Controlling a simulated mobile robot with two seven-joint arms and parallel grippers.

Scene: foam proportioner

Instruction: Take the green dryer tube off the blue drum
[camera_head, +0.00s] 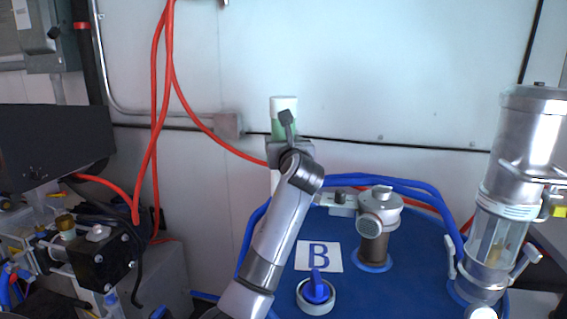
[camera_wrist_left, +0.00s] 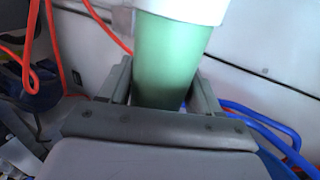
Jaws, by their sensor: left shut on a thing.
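The green dryer tube (camera_head: 279,128) has a white cap and stands upright behind my left gripper (camera_head: 288,142) in the head view. In the left wrist view the green tube (camera_wrist_left: 168,62) sits between the two fingers of my left gripper (camera_wrist_left: 160,88), which is shut on it. A white lower part of the tube shows below the gripper in the head view. The blue drum (camera_head: 420,255) is at the lower right. My left arm hides the tube's lower end and part of the drum. My right gripper is in neither view.
On the drum are a grey capped fitting (camera_head: 378,215), a blue valve knob (camera_head: 318,290), a "B" label (camera_head: 318,256) and a tall metal cylinder (camera_head: 515,190). Blue hoses (camera_head: 410,184) run behind. Red hoses (camera_head: 157,110) hang at the left near machinery (camera_head: 90,255). A pale wall stands behind.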

